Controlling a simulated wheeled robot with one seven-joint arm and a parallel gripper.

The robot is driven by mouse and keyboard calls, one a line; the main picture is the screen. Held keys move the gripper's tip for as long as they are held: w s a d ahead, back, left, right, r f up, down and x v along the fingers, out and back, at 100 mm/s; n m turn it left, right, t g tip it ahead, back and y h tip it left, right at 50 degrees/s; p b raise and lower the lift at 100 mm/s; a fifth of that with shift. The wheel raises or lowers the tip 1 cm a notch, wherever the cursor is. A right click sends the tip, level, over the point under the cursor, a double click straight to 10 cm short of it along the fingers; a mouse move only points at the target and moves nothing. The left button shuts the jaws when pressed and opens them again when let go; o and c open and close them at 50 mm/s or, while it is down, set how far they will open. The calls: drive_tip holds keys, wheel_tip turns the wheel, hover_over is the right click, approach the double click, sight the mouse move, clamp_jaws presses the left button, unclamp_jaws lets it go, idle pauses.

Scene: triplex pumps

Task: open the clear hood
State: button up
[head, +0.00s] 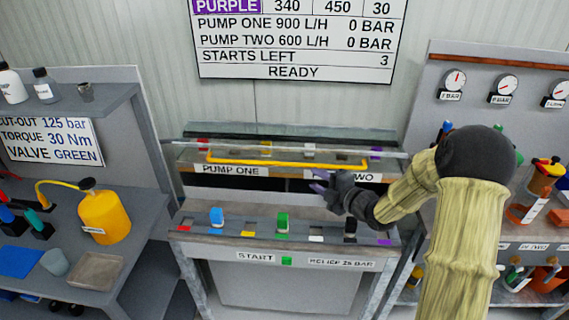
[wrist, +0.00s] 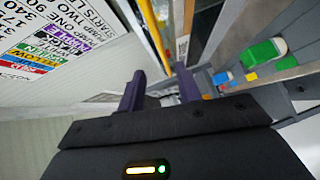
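The clear hood (head: 290,150) is a see-through panel over the back of the pump bench, lying down over the PUMP ONE and PUMP TWO labels. A yellow bar handle (head: 270,162) runs along its front; the handle also shows in the wrist view (wrist: 154,40). My gripper (head: 320,181) is in front of the hood, just below the right part of the handle. In the wrist view its two purple fingers (wrist: 160,88) stand apart with nothing between them. The handle appears beyond the fingertips; I cannot tell whether they touch it.
The bench front (head: 320,232) carries blue, green and black blocks and coloured marks. A START button (head: 286,260) is on its front face. A side table (head: 120,225) with a yellow oil can (head: 104,217) stands left. A gauge panel (head: 480,100) stands right.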

sight(286, 164)
drive_tip(key=x, duration=0.4)
drive_tip(key=p+x, duration=0.1)
drive_tip(key=x, duration=0.4)
drive_tip(key=p+x, duration=0.1)
drive_tip(key=x, duration=0.3)
drive_tip(key=shift+s+a, duration=0.1)
drive_tip(key=shift+a, duration=0.5)
drive_tip(key=shift+w+d, duration=0.1)
drive_tip(key=shift+w, duration=0.2)
drive_tip(key=shift+s+a, duration=0.1)
drive_tip(key=shift+a, duration=0.1)
drive_tip(key=shift+c, duration=0.4)
clamp_jaws()
drive_tip(key=shift+a, duration=0.2)
drive_tip(key=shift+r, duration=0.1)
